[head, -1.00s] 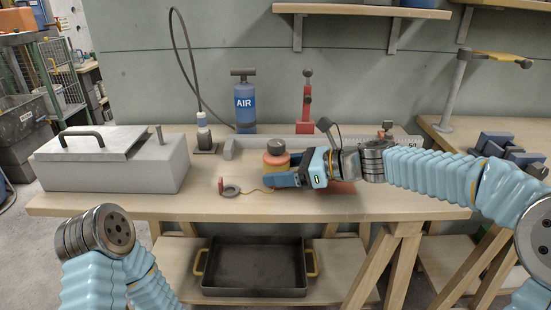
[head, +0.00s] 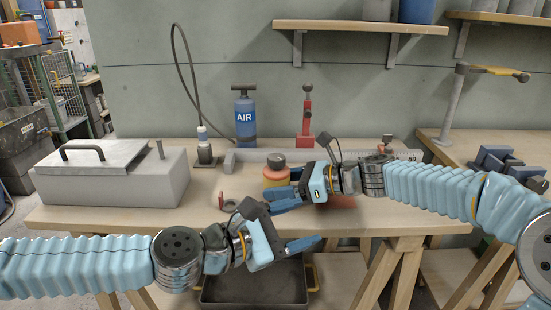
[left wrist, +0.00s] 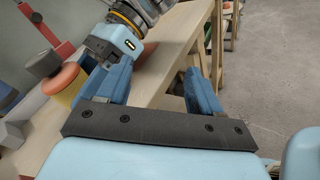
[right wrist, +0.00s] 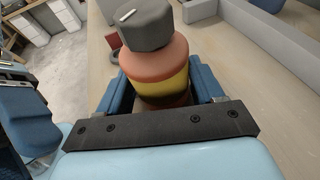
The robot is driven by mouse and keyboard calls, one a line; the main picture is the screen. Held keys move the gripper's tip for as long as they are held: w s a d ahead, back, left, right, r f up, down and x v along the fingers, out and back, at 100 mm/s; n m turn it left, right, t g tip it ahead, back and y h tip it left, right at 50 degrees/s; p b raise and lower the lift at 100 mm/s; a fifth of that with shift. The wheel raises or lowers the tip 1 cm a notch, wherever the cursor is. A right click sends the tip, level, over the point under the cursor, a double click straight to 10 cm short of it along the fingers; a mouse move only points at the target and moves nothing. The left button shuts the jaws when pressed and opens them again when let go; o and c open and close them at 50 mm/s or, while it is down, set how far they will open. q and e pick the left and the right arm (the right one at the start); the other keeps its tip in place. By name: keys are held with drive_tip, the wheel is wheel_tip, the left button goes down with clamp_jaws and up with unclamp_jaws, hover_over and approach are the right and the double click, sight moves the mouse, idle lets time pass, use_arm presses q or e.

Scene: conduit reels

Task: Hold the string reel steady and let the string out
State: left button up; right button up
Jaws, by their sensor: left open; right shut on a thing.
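The string reel (head: 276,176), orange with a yellow band and a dark grey cap, stands upright on the bench. My right gripper (right wrist: 160,88) is shut around its lower part, as the right wrist view shows. The reel also shows at the left of the left wrist view (left wrist: 66,82). My left gripper (head: 308,222) is open and empty, in front of the reel and my right gripper, over the bench's front edge. A grey ring (head: 230,205) lies left of the reel beside a small red piece (head: 221,199). I cannot make out the string now.
A grey box with a handled lid (head: 110,180) stands at the left. A blue AIR pump (head: 245,118) and a red tool (head: 307,112) stand behind the reel. A dark tray (head: 250,290) sits on the shelf below. My two grippers are close together.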

sight(271, 161)
use_arm(q)
drive_tip(key=w+a+r+n+t, duration=0.1)
drive_tip(key=a+n, duration=0.2)
drive_tip(key=a, duration=0.1)
drive_tip(key=w+a+r+n+t+y, duration=0.1)
drive_tip(key=w+a+r+n+t, duration=0.1)
drive_tip(key=a, duration=0.2)
drive_tip(key=w+a+r+n+t, duration=0.1)
drive_tip(key=w+a+r+n, duration=0.1)
drive_tip(key=a+n, duration=0.1)
drive_tip(key=shift+w+a+r+n, duration=0.2)
drive_tip(key=shift+a+n, duration=0.1)
drive_tip(key=shift+a, duration=0.1)
drive_tip(key=x, duration=1.1)
drive_tip(key=shift+w+d, duration=0.1)
drive_tip(key=shift+w, duration=0.3)
drive_tip(key=shift+f, duration=0.1)
drive_tip(key=c, duration=1)
